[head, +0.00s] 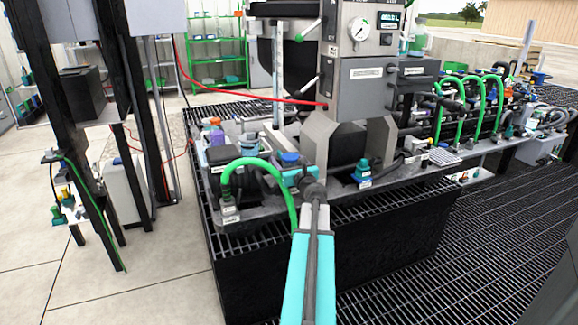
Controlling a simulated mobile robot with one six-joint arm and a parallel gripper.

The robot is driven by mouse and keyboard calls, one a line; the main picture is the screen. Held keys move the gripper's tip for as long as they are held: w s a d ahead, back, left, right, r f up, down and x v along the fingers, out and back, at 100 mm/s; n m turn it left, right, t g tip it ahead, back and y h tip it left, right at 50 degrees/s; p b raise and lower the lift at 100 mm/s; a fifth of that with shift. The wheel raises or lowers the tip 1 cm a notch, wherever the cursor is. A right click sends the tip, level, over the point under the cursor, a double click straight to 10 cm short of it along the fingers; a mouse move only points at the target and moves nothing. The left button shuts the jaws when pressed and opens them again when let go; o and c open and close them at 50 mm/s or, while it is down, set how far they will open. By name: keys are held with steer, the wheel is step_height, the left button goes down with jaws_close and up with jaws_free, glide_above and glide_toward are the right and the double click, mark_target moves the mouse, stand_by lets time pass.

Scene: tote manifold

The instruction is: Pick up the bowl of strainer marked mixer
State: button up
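My arm reaches up from the bottom of the head view, and my gripper (312,186) is a small dark shape at its far end, over the front edge of the bench. Its fingers are too small to tell open from shut. Just left of it is a teal fitting with a blue cap (290,158), partly hidden by my arm. A second teal fitting with a dark blue base and a white label (363,173) stands upright to the right, apart from my gripper. The labels are too small to read, so I cannot tell which part is the mixer strainer's bowl.
A green hose (252,163) arches over the bench left of my gripper. A large grey machine (372,88) with a gauge stands behind. More green hoses (462,100) and fittings crowd the right. Dark grating (450,250) covers the floor at right; pale floor (150,270) is open at left.

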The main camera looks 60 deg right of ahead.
steer(key=shift+w+a, duration=0.1)
steer(key=shift+w, duration=0.3)
steer(key=shift+s, duration=0.15)
steer(key=shift+d, duration=0.2)
steer(key=c, duration=1.2)
